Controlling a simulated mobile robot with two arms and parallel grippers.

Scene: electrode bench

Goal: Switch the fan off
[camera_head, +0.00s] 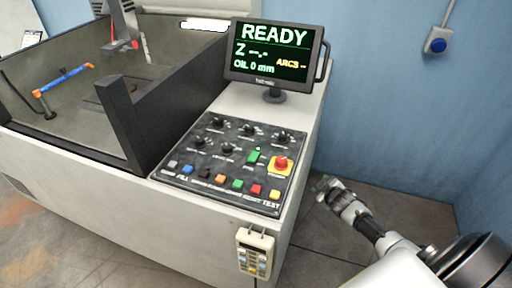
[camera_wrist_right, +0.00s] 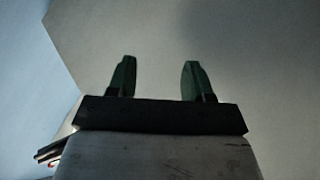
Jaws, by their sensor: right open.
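A black control panel (camera_head: 215,166) on the machine's front ledge carries several black knobs, a green rocker-like switch (camera_head: 254,156), a red mushroom button on yellow (camera_head: 281,163) and a row of small coloured buttons. Its small labels are mostly unreadable, so I cannot tell which control is the fan's. My right gripper (camera_head: 328,188) is to the right of the panel, beyond the ledge and apart from it. In the right wrist view its two fingers (camera_wrist_right: 157,78) are spread with nothing between them. My left gripper is out of view.
A monitor (camera_head: 272,55) reading READY stands behind the panel. A remote-like handset (camera_head: 254,250) hangs on the machine's front. The open tank (camera_head: 110,130) is at left. Floor at right is clear.

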